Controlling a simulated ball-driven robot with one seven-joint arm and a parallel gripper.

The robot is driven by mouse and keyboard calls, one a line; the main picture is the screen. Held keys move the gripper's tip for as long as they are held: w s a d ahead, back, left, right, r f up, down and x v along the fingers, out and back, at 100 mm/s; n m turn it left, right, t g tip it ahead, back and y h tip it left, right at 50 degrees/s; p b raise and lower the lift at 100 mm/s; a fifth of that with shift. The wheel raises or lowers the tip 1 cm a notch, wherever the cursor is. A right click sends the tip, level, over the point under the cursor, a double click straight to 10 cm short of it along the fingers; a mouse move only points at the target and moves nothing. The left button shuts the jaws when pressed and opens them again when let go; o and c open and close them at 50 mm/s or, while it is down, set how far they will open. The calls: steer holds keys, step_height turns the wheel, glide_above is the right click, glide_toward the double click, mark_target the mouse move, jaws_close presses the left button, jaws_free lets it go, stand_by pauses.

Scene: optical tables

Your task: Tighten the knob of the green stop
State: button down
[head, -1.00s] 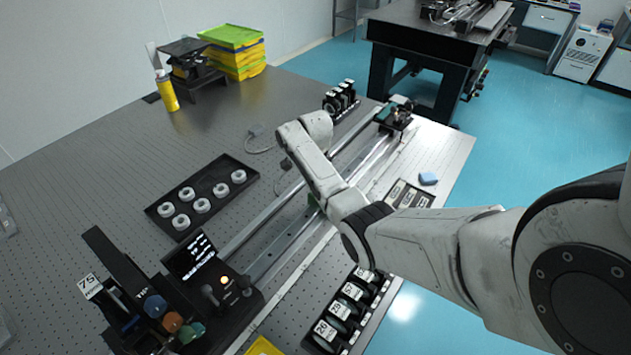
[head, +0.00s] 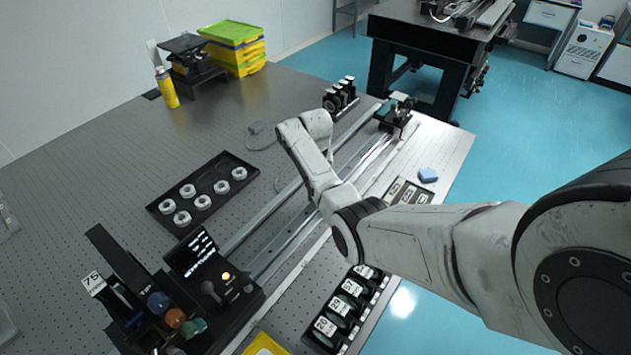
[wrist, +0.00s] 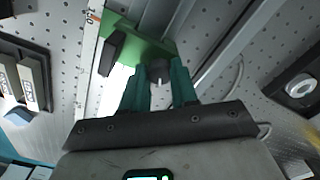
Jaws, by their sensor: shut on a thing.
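The green stop (wrist: 128,40) shows in the wrist view, sitting on the long rail near the printed scale. Its dark grey knob (wrist: 158,68) points toward me, between the two teal fingers of my gripper (wrist: 159,77). My gripper is shut on the knob. A black part (wrist: 112,52) sits on the left side of the stop. In the head view my own arm hides the stop, the knob and my gripper.
The rail (head: 262,240) runs diagonally across the table. A black tray with white rings (head: 202,200) lies left of it. Labelled mounts (head: 342,308) stand in front, and a control box with a screen (head: 198,262) is at the near end.

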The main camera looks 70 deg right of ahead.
steer(key=n, duration=1.2)
steer(key=shift+n, duration=0.3)
stand_by(0.4)
steer(key=c, duration=0.9)
jaws_free()
steer(key=shift+o, duration=0.2)
step_height(320, 180, up, 11)
steer(key=b, duration=0.1)
steer(key=shift+f, duration=0.15)
